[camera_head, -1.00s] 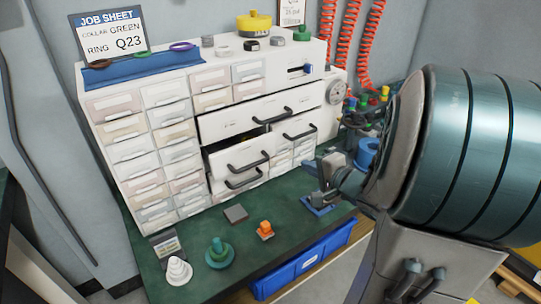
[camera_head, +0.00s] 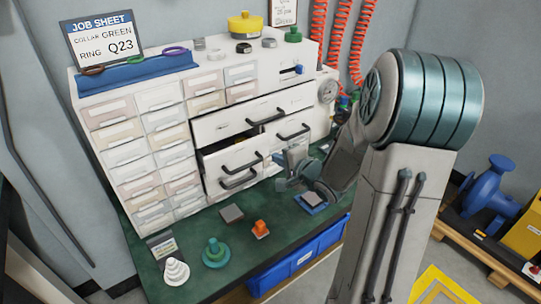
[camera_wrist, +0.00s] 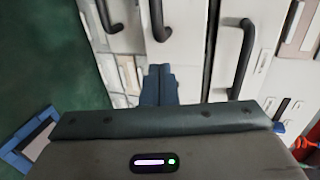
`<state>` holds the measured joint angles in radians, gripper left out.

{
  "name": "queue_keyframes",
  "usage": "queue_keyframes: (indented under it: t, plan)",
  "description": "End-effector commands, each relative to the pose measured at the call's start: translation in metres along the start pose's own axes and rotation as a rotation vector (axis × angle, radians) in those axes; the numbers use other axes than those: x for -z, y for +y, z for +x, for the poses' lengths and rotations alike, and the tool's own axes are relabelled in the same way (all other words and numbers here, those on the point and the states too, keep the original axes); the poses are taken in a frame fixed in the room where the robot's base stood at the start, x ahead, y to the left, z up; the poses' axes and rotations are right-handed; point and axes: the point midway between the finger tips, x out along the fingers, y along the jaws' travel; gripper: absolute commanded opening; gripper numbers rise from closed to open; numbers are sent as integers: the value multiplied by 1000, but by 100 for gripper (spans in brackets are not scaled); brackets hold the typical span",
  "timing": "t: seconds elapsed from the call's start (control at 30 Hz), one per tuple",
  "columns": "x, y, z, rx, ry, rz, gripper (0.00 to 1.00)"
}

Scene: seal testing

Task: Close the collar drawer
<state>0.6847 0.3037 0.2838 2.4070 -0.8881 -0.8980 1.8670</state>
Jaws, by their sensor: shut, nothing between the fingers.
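A white cabinet (camera_head: 85,125) stands on the green bench. Its middle-left drawer (camera_head: 222,163) is pulled out, with a dark gap above its front and a black bar handle (camera_head: 246,163). I cannot read a label marking it as the collar drawer. My gripper (camera_head: 283,183) is to the right of this drawer front, low over the bench. In the wrist view the closed blue-grey fingers (camera_wrist: 158,85) are empty and point towards white drawer fronts with dark handles (camera_wrist: 158,18). Contact with a front cannot be told.
A wide drawer (camera_head: 225,124) is above the open one, and another handle (camera_head: 238,181) is below it. A blue bin (camera_head: 300,258) is at the front.

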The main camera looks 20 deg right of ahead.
Motion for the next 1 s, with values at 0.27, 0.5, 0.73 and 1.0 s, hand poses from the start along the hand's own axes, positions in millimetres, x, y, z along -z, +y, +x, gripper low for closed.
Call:
queue_keyframes:
  t: [0.27,0.5,0.73,1.0]
  plan:
    - [0,-10,34,1,-1,-1,0]
    - [0,-13,39,0,0,0,0]
    - [0,-13,40,0,0,0,0]
    - [0,-25,72,0,-3,0,0]
